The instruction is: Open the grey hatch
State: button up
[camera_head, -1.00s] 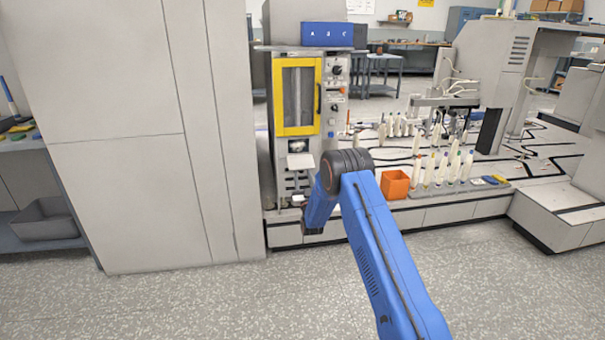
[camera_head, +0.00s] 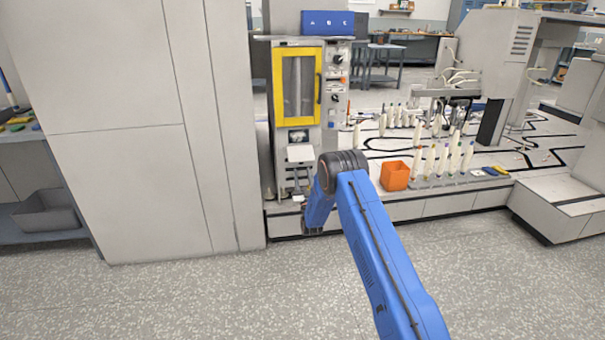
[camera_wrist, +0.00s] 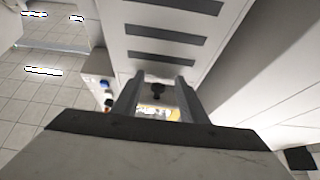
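A pale grey panel with dark slots (camera_wrist: 166,48) fills the upper middle of the wrist view and looks like the grey hatch. It appears shut. A small black knob (camera_wrist: 157,90) shows between the fingers of my gripper (camera_wrist: 158,77). The fingers are apart, and I cannot tell whether either touches the knob. My gripper is not clear there.
A large grey cabinet (camera_head: 120,165) stands close on the left. An orange bin (camera_head: 395,176) and several white bobbins (camera_head: 442,162) stand on the bench to the right. The speckled floor (camera_head: 190,295) in front is clear.

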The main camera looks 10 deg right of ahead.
notch_tip(320, 180, down, 12)
jog(key=shift+w+f, duration=0.2)
jog(key=shift+w, duration=0.2)
dwell(1.4)
dwell(0.4)
jog(key=v, duration=1.7)
jog(key=shift+f, duration=0.15)
jog(key=shift+s, duration=0.1)
